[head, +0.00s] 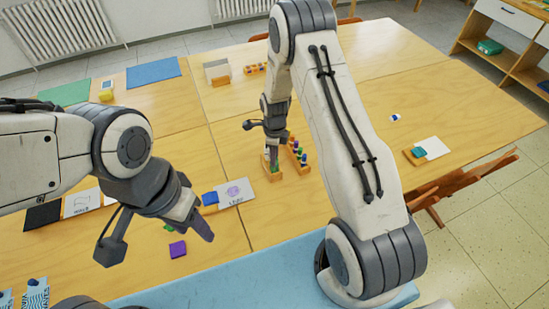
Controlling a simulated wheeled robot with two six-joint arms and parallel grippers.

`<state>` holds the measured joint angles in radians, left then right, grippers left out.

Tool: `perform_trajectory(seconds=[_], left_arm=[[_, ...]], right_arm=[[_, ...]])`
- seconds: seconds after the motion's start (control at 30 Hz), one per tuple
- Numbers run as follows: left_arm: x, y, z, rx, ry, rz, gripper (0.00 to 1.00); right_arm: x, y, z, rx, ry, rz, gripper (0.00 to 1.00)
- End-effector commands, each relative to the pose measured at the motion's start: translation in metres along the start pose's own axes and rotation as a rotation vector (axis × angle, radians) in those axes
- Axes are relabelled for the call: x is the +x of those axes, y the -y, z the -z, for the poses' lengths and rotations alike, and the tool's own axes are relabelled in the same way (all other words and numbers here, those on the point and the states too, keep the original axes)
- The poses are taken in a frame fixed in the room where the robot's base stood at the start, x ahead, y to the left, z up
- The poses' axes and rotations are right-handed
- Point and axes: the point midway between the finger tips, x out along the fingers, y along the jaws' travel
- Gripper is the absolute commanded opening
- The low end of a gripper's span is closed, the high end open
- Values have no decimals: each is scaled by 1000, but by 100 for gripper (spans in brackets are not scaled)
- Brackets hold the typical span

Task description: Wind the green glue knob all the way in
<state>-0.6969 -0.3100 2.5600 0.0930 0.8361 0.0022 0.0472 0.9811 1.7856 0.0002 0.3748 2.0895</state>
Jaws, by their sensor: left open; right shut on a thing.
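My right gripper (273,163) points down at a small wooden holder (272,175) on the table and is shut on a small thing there. This is most likely the green glue knob, but the fingers hide nearly all of it, so how far in it is wound cannot be seen. A wooden rack (303,168) with several blue, green and purple-topped pieces stands just right of the holder. My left gripper (157,240) is open and empty, with its fingers wide apart above the near left part of the table.
A white card (236,193) with a purple drawing and a blue block (210,198) lie left of the holder. A purple block (178,249) lies near my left gripper. A white card with a teal block (420,152) lies at the right. The back right tabletop is mostly clear.

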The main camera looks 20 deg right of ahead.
Motion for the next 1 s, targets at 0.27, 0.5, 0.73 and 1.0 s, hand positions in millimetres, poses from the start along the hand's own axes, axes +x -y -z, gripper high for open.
perform_trajectory(seconds=[0.27, 0.5, 0.73, 1.0], left_arm=[[0, 0, 0, 0, 0, 0, 50], [2, 0, 0, 0, 0, 0, 50], [3, 0, 0, 0, 0, 0, 50], [4, 0, 0, 0, 0, 0, 50]], right_arm=[[0, 0, 0, -42, 0, 0, 10], [0, 0, 0, -389, 0, 0, 10], [0, 0, 0, -746, 0, 0, 10], [0, 0, 0, -999, 0, 0, 10]])
